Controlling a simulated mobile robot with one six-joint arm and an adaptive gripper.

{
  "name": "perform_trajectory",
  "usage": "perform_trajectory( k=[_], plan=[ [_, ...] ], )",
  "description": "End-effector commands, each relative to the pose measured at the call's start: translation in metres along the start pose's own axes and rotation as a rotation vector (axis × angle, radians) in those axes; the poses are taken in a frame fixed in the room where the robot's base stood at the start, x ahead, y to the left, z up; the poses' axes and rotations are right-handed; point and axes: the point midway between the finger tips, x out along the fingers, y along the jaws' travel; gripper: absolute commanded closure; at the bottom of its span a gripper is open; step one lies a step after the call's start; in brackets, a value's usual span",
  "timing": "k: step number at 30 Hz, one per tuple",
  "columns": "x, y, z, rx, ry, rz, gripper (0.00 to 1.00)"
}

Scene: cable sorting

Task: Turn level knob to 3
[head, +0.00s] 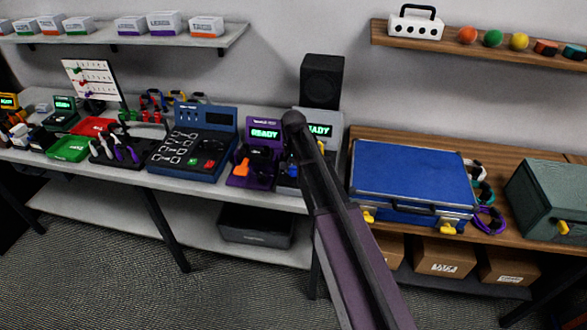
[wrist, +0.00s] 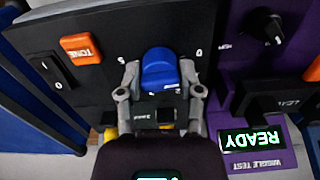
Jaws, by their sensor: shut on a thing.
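The blue level knob (wrist: 160,70) is in the middle of the wrist view, on the black panel (wrist: 105,75) of the tone unit. My gripper (wrist: 159,76) has one finger on each side of the knob and is shut on it. Small white marks ring the knob, but the fingers cover some and the rest are too blurred to tell which number it points to.
The panel also has an orange TONE button (wrist: 82,47) and a black rocker switch (wrist: 50,70). The purple wiggle test unit (head: 264,133) stands close beside it, reading READY. A blue case (head: 405,175) lies to the right, and a black speaker (head: 322,80) stands behind.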

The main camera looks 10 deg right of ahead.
Motion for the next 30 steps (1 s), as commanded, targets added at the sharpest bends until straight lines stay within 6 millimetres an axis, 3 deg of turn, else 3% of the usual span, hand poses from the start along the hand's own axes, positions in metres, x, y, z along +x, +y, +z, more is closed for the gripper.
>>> perform_trajectory(
  k=[11, 30],
  plan=[
    [0.0004, 0.0005, 0.0007, 0.25, -0.001, 0.001, 1.0],
    [0.0005, 0.0008, 0.0011, 0.854, -0.002, 0.002, 1.0]
  ],
)
